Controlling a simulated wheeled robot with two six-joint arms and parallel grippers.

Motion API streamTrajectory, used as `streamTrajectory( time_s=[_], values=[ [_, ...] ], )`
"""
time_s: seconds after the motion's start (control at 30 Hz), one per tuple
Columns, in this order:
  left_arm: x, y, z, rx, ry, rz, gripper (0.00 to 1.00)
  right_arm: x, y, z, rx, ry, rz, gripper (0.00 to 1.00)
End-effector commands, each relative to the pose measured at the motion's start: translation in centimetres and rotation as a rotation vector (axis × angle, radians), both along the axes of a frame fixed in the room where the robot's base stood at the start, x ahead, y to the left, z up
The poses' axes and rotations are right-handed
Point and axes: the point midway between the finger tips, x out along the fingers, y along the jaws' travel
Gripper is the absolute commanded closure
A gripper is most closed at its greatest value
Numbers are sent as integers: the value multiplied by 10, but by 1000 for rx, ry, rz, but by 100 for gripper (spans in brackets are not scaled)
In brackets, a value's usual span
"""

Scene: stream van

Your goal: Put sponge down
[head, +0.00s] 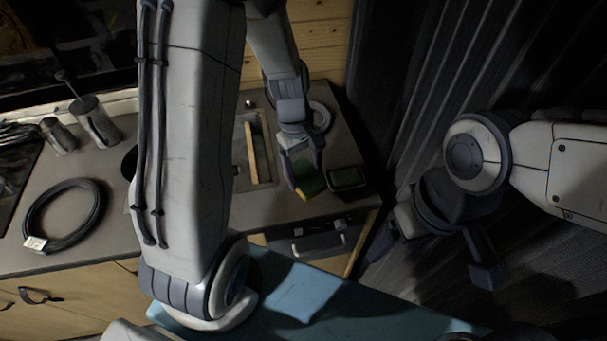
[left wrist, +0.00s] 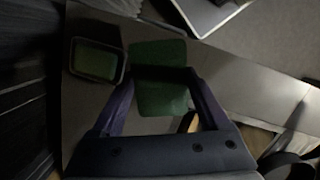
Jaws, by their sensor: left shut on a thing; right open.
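My left gripper (head: 303,178) is shut on a green sponge (head: 312,183) with a yellowish edge, above the right end of the grey counter. In the left wrist view the sponge (left wrist: 160,62) sticks out between the two fingers of the gripper (left wrist: 160,98). A small dark-rimmed dish (head: 347,189) with a green inside lies just right of the sponge. In the left wrist view the dish (left wrist: 122,68) is left of the sponge, apart from it. I cannot tell whether the sponge touches the counter. My right gripper (head: 436,258) is open and empty at the right, away from the counter.
The sink (head: 240,150) is left of the sponge, partly hidden by my left arm. A black cable coil (head: 66,237) and metal cups (head: 95,122) stand on the left of the counter (head: 110,190). A dark corrugated wall (head: 420,70) bounds the right. A blue surface (head: 350,318) lies in front.

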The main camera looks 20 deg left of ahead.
Motion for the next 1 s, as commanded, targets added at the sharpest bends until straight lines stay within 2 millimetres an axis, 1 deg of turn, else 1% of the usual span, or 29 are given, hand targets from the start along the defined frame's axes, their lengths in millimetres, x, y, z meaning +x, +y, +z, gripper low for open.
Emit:
streamTrajectory(
  time_s=[0.07, 0.17, 0.27, 0.4, 0.5, 0.6, 0.8, 0.93, 0.97, 1.0],
  values=[
    [10, 8, -6, 0, 2, 2, 100, 0, 0, 4, 0, 0, 0, 28],
    [18, 12, -12, 0, 0, -2, 100, 0, 0, 6, 0, 0, 0, 28],
    [19, 14, -18, 0, 2, -3, 100, 0, 0, 6, 0, 0, 0, 28],
    [19, 13, -39, 0, 5, -5, 100, 0, 0, 10, 0, 0, -1, 28],
    [19, 12, -51, -1, 3, -6, 100, 0, 0, 11, 0, 0, -1, 28],
    [20, 12, -55, 1, -1, -6, 100, 0, 0, 11, 0, 0, -1, 28],
    [20, 12, -55, 0, -2, -6, 100, 0, 0, 11, 0, 0, -1, 28],
    [20, 12, -59, 0, -2, -6, 100, 0, 0, 7, 0, 0, -1, 28],
    [20, 12, -59, 0, -2, -6, 18, 0, 0, 8, 0, 0, -1, 28],
    [20, 12, -58, 0, -2, -6, 3, 0, 0, 8, 0, 0, 0, 28]
  ],
)
